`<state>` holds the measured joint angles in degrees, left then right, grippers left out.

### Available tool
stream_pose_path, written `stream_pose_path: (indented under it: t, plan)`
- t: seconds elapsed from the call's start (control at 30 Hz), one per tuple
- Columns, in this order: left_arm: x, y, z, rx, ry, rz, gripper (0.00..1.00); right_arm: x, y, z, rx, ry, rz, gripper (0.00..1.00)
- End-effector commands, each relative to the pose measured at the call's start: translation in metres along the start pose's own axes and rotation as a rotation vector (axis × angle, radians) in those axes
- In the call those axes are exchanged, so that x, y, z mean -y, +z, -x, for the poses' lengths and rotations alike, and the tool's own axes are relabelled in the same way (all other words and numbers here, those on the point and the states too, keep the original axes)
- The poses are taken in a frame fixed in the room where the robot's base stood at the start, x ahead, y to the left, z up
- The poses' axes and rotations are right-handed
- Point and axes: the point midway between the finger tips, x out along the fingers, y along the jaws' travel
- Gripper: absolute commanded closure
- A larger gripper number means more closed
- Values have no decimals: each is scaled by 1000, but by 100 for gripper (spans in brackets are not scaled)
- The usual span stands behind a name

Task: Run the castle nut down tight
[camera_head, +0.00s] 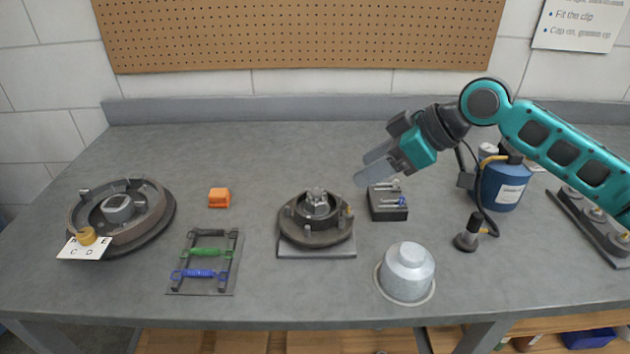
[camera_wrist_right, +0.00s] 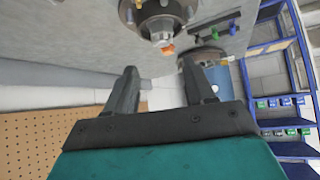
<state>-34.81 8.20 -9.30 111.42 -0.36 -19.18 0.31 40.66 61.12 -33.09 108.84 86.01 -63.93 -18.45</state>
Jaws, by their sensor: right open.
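The castle nut (camera_head: 316,197) is a grey slotted nut at the top centre of the dark round hub (camera_head: 300,232). The hub stands on a grey plate near the middle of the bench. My right gripper (camera_head: 361,173) is above the bench, up and to the right of the nut in the head view, and touches nothing. In the right wrist view, its two fingers (camera_wrist_right: 160,72) are apart with nothing between them. The hub (camera_wrist_right: 158,14) shows there at the top edge, beyond the fingertips. Whether the nut is seated tight cannot be seen. My left gripper is out of view.
A dark block with pins (camera_head: 388,208) stands right of the hub, and a flanged metal cap (camera_head: 407,272) is in front. A blue bottle (camera_head: 503,187) and a black stand (camera_head: 467,240) are farther right. A brake drum (camera_head: 158,226), an orange block (camera_head: 219,197) and a spring rack (camera_head: 235,262) are left.

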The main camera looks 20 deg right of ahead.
Motion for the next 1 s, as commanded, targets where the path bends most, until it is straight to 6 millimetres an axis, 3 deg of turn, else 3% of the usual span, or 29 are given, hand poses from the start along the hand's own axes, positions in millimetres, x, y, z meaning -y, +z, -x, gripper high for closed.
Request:
stream_pose_path:
  t: [0.17, 0.6, 0.8, 1.0]
  plan:
    - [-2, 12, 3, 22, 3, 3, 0, 1, 0, -20, -1, -4, -1, 46]
    - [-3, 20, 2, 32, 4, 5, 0, 2, -1, -106, -2, -3, 1, 46]
    - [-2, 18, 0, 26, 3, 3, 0, 1, 0, -125, 0, -1, 0, 46]
    - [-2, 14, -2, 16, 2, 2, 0, 1, 0, -128, -1, 0, 1, 46]
